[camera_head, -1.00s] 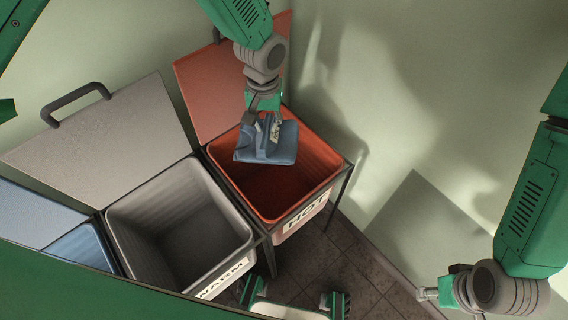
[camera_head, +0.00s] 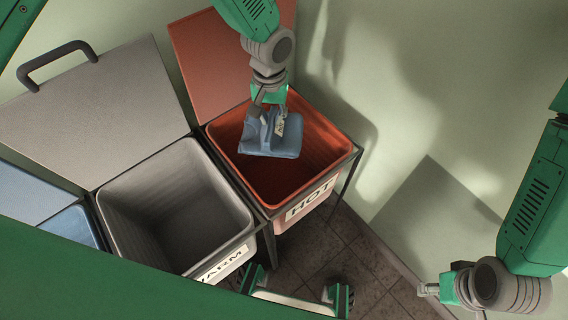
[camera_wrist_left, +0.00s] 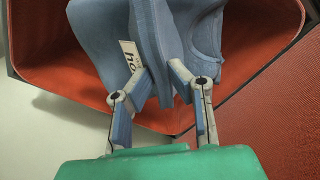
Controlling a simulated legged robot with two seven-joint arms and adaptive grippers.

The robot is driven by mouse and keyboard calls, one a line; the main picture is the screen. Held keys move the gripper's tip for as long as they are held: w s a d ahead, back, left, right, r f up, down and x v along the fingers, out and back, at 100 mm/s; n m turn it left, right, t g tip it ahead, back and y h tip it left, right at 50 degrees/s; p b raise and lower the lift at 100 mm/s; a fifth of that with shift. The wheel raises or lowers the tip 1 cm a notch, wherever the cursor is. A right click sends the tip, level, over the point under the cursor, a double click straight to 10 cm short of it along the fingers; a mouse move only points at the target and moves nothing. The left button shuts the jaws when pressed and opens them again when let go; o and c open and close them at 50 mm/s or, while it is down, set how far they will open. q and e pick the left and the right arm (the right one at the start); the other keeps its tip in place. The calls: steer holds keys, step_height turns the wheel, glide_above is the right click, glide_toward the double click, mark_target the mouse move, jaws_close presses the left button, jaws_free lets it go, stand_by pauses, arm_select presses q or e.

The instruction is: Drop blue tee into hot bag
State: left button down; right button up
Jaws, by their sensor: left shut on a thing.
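The blue tee (camera_head: 272,138) is a folded bundle with a white tag. It hangs from my left gripper (camera_head: 269,108) over the open mouth of the red bag marked HOT (camera_head: 318,128). In the left wrist view the fingers of my left gripper (camera_wrist_left: 160,78) are shut on a fold of the blue tee (camera_wrist_left: 195,30), and the red bag's lining (camera_wrist_left: 70,78) shows around it. How far the tee is below or above the rim is hard to tell. My right gripper (camera_head: 430,290) is empty at the lower right, far from the bags; its fingertips are too small to judge.
A grey bag marked WARM (camera_head: 180,215) stands left of the hot bag, with a blue bag (camera_head: 75,226) further left. Their lids stand open behind, including the red lid (camera_head: 215,65) and grey lid (camera_head: 95,115). A wall rises close on the right.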

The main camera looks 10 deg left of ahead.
arm_select(q)
steer(key=c, duration=1.4)
jaws_free()
step_height(320, 180, up, 7)
steer(key=shift+r, duration=0.2)
